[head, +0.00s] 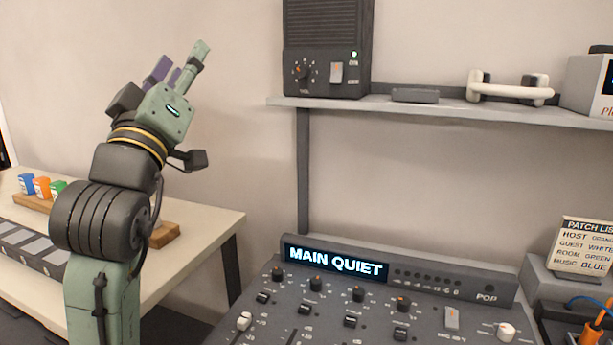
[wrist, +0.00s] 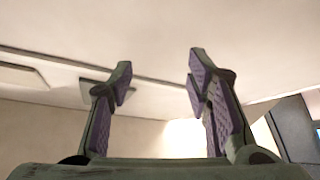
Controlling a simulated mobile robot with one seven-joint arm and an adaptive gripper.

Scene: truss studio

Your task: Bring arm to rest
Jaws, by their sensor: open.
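My gripper (head: 178,68) is raised at the upper left of the head view, above the pale table and left of the shelf. Its fingers point up and to the right, away from the furniture. In the wrist view, my gripper (wrist: 158,85) shows two green fingers with purple pads set wide apart. Nothing is between them; only ceiling and wall show behind. The arm stands bent upward and touches nothing that I can see.
A mixing console (head: 370,315) with a "MAIN QUIET" display (head: 335,262) fills the lower right. A shelf (head: 440,107) holds a dark speaker box (head: 327,45). The pale table (head: 205,222) bears colored blocks (head: 42,187). A patch list card (head: 584,246) stands at right.

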